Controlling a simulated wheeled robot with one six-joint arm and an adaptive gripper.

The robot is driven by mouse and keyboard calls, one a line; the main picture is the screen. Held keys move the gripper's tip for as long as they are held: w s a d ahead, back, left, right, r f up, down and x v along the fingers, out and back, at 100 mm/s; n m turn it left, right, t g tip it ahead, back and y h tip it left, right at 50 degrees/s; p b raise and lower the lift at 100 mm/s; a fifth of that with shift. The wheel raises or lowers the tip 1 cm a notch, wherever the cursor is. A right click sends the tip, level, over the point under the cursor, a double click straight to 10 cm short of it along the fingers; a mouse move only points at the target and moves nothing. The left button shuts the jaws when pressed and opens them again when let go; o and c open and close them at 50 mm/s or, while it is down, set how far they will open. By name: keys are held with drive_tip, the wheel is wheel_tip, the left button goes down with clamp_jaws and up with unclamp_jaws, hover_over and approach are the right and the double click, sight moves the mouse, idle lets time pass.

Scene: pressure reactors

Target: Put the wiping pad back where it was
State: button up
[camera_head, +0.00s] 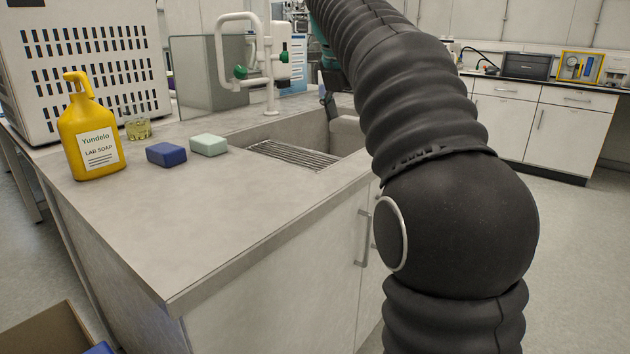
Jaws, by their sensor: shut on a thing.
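My gripper (327,98) shows only as a small dark part over the sink, left of my black arm, which hides the rest. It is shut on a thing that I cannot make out. A grey rounded shape (346,128) shows just below it at the sink's right end; I cannot tell whether this is the held thing or part of the sink. A dark blue block (166,154) and a pale green block (209,145) lie side by side, apart, on the grey bench (200,220). I cannot tell whether either is a wiping pad.
The front of the bench top is clear. A cardboard box (45,335) is at lower left.

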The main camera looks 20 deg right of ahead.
drive_tip(key=shift+s+a, duration=0.2)
drive_tip(key=shift+s, duration=0.05)
hover_over(301, 182)
drive_tip(key=s, duration=0.1)
drive_tip(key=f, duration=0.4)
drive_tip(key=a+f, duration=0.1)
drive_tip(key=f, duration=0.1)
drive_tip(key=shift+f, duration=0.3)
drive_tip(key=shift+a+f, duration=0.1)
drive_tip(key=shift+f, duration=0.05)
drive_tip(key=shift+f+b, duration=0.65)
drive_tip(key=shift+f, duration=1.25)
drive_tip(key=shift+f, duration=0.15)
drive_tip(key=o, duration=0.9)
drive_tip(key=shift+c, duration=0.2)
